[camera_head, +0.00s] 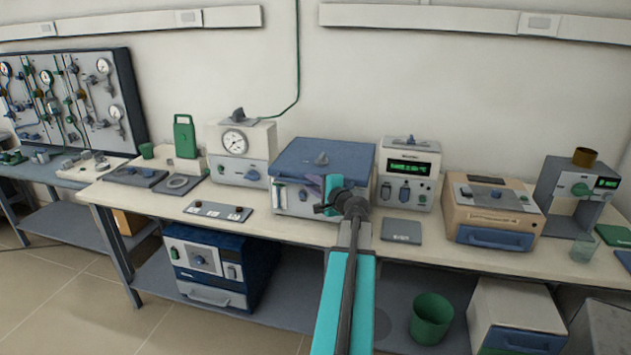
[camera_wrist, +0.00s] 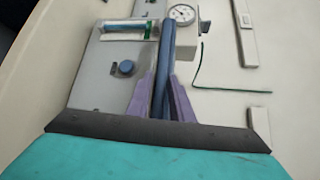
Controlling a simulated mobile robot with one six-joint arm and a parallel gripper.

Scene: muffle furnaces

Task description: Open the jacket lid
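The box with the blue lid (camera_head: 322,160) stands on the bench at the middle of the head view. My gripper (camera_head: 325,188) is at the front right of this box. In the wrist view, the two purple fingers of my gripper (camera_wrist: 160,76) stand on either side of the blue lid's front edge (camera_wrist: 168,42). They look slightly apart from it, but contact is hard to tell. The grey front with a blue knob (camera_wrist: 126,68) is left of the fingers.
A box with a round dial (camera_head: 236,146) stands left of the blue-lidded box, and a box with a green display (camera_head: 408,172) stands right. A flat panel with knobs (camera_head: 218,211) lies in front at left. A beige furnace (camera_head: 490,208) is further right.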

